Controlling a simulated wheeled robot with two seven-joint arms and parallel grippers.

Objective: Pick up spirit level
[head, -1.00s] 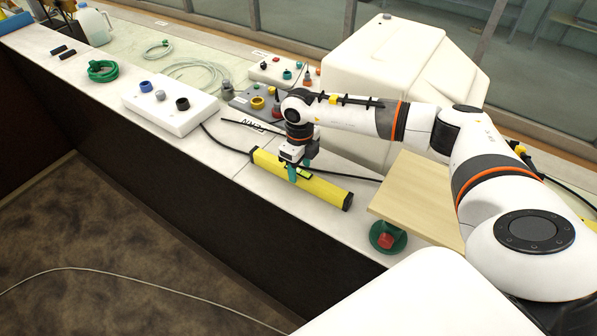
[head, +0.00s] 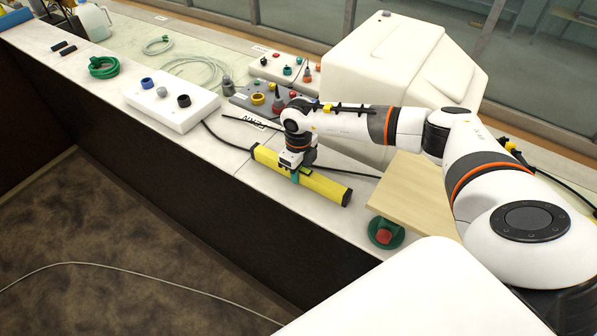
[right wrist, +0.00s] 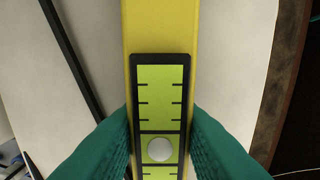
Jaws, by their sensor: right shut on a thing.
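The spirit level (head: 325,189) is a long yellow bar with black end caps, lying near the front edge of the white counter. In the right wrist view the spirit level (right wrist: 160,28) runs upright through the picture, with a green vial window and a pale bubble. My right gripper (head: 295,176) is over its middle, pointing down. The right gripper's green fingers (right wrist: 160,150) are shut on the two long sides of the level. The level appears to rest on the counter; any gap beneath is not visible. My left gripper is not in view.
A white box with knobs (head: 172,105) stands left of the level. A grey box with knobs (head: 262,100) is behind. A black cable runs behind the level.

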